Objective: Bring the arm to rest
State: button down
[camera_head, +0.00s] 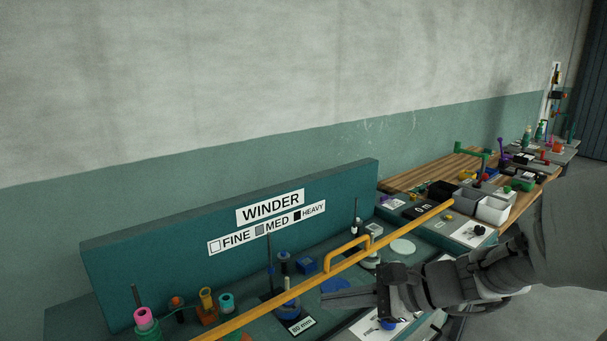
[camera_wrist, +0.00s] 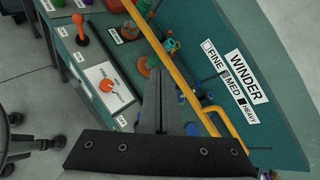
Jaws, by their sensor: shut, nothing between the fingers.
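My gripper (camera_head: 330,298) reaches in from the right in the head view, over the front of the teal winder bench. Its fingers are together with nothing between them. In the wrist view my gripper (camera_wrist: 168,75) also shows shut and empty, its fingers in front of the bench. A yellow rail (camera_head: 290,292) with a raised handle (camera_head: 345,250) runs across the bench, close to my gripper. I cannot tell whether they touch. The winder's back panel (camera_head: 140,255) carries a sign (camera_head: 270,207) reading WINDER.
Spools and small fittings stand on the bench, including a pink-topped one (camera_head: 143,316). A wooden table (camera_head: 415,180) with bins (camera_head: 492,209) lies to the right. In the wrist view an orange-handled lever (camera_wrist: 82,30) and a chair (camera_wrist: 20,145) show at left, with open floor.

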jog(key=s+d+r+n+h+p, duration=0.1)
jog(key=s+d+r+n+h, duration=0.2)
jog(key=s+n+h, duration=0.2)
jog(key=s+d+r+n+h+p, duration=0.1)
jog(key=s+d+r+n+h, duration=0.2)
jog(key=s+n+h, duration=0.3)
jog(key=s+d+n, duration=0.1)
jog(key=s+n, duration=0.2)
jog(key=n, duration=0.2)
jog(key=shift+d+r+n+p, duration=0.2)
jog(key=shift+d+n+p, duration=0.1)
jog(key=shift+p, duration=0.1)
jog(key=shift+a, duration=0.15)
